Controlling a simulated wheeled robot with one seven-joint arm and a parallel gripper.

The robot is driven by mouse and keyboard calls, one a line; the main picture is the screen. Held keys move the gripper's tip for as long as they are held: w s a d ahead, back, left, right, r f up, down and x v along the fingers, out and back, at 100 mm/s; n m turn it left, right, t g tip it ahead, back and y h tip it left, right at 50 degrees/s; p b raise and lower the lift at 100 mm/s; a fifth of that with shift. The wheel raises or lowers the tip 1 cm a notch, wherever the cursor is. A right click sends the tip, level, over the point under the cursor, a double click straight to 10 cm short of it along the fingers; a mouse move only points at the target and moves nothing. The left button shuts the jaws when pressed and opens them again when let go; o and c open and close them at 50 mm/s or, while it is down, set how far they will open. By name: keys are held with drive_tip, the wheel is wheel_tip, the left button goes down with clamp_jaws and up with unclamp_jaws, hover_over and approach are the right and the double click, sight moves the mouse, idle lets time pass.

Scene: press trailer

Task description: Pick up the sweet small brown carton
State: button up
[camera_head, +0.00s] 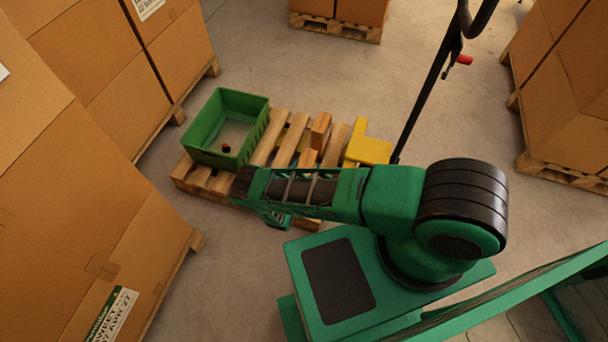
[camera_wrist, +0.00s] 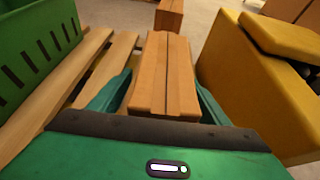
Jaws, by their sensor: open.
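A small brown carton (camera_wrist: 166,72) lies between the two green fingers of my gripper (camera_wrist: 160,98) in the wrist view. The fingers are open, one along each side of it; I cannot tell whether they touch it. In the head view this carton (camera_head: 308,157) shows just past my arm, partly hidden by it. A second small brown carton (camera_head: 320,130) stands behind it on the pallet, and it also shows at the top of the wrist view (camera_wrist: 170,14). No label can be read on either. My arm hides most of the gripper in the head view.
The wooden pallet (camera_head: 262,143) carries a green crate (camera_head: 205,120) on the left, with a small dark and red item inside, and a yellow box (camera_head: 368,150) on the right. Large carton stacks stand on both sides.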

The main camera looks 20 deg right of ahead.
drive_tip(key=c, duration=1.8)
drive_tip(key=shift+w, duration=0.1)
